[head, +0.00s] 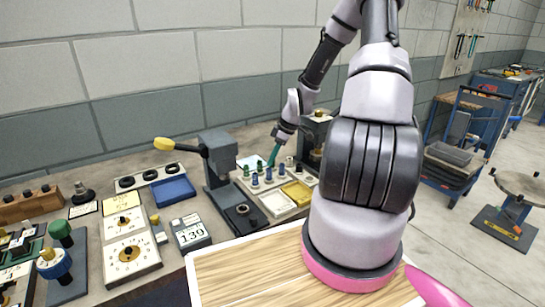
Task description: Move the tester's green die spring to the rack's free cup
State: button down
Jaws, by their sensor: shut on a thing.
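My gripper (279,140) is over the back of the rack and points down. It is shut on a slim green die spring (273,155), which shows below the fingers. The spring hangs slightly tilted above the rack; whether its lower end touches anything cannot be told. The pale rack (285,214) holds several green and blue springs in rows, plus yellow and white areas at the front. Which cup is free is too small to tell. The grey tester (220,150), with a yellow-knobbed lever (165,144), stands left of the rack. No spring shows on its base plate (241,215).
A blue tray (173,190), a display box reading 139 (191,235) and a dial panel (130,252) lie left of the tester. A dark upright device (315,135) stands behind the rack's right side. My arm hides much of the right side.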

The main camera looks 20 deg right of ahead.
jog(key=shift+f, duration=0.1)
jog(key=shift+c, duration=1.3)
grip_release()
jog(key=shift+r, duration=3.75)
jog(key=shift+r, duration=0.15)
jog(key=s+a+r+m+t, duration=0.1)
jog(key=s+a+r+m, duration=0.2)
jog(key=s+r+m, duration=0.2)
jog(key=s+a+r+m+t+h, duration=0.1)
jog(key=s+r+m, duration=0.4)
jog(key=s+r, duration=0.5)
jog(key=s+a+r+m+t, duration=0.2)
jog(key=s+r, duration=0.6)
jog(key=r, duration=0.8)
jog(key=a+m, duration=0.2)
jog(key=m, duration=0.1)
jog(key=shift+s+a+r+t, duration=0.15)
jog(key=shift+s+a+t, duration=0.15)
jog(key=shift+s+a, duration=0.05)
